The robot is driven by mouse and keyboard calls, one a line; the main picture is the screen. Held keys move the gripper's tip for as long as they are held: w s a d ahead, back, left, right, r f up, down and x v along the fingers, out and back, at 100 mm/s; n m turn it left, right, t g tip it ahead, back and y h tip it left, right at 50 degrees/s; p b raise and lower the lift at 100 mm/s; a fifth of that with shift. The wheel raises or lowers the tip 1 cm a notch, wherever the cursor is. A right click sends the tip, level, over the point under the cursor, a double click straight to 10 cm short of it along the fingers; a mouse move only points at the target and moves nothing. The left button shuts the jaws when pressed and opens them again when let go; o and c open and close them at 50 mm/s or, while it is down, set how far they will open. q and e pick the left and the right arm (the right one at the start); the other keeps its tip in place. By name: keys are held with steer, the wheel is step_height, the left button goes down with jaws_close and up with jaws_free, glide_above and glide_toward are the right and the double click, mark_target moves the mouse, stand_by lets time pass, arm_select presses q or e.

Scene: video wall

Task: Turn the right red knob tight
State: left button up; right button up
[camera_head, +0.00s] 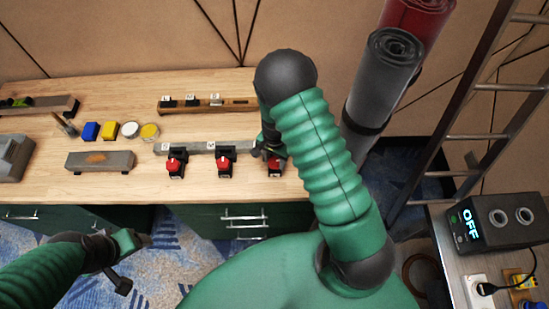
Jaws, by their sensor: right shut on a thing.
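Several red knobs in a row are mounted on a grey bar (196,148) on the wooden workbench. The left red knob (175,166) and the middle red knob (224,167) are in plain view. The right red knob (276,167) is partly hidden by my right arm and gripper. My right gripper (268,154) is at the right red knob and shut on it; its fingertips are hard to make out. My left gripper (138,240) is low at the left, in front of the bench edge, away from the knobs; its jaws are too unclear to judge.
The workbench (110,190) also carries a wooden rail (207,105) with black and white parts, blue and yellow blocks, small jars and a sanding block (100,161). Rolled mats (380,80) and a ladder (480,110) stand at right. A device (490,222) reads OFF.

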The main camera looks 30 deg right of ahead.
mark_target(274, 160)
steer(key=shift+w+d+r+m+p, duration=0.15)
steer(key=shift+m+p, duration=0.2)
steer(key=shift+m, duration=0.8)
steer(key=shift+w+r+m+p, duration=0.15)
steer(key=shift+m+p, duration=0.15)
steer(key=shift+m, duration=0.85)
steer(key=shift+f, duration=0.1)
steer(key=o, duration=1.1)
steer(key=shift+c, duration=0.2)
steer(key=shift+o, duration=1.4)
steer(key=shift+s+f, duration=0.1)
steer(key=shift+s, duration=0.05)
step_height(274, 160, up, 17)
steer(key=shift+f, duration=0.15)
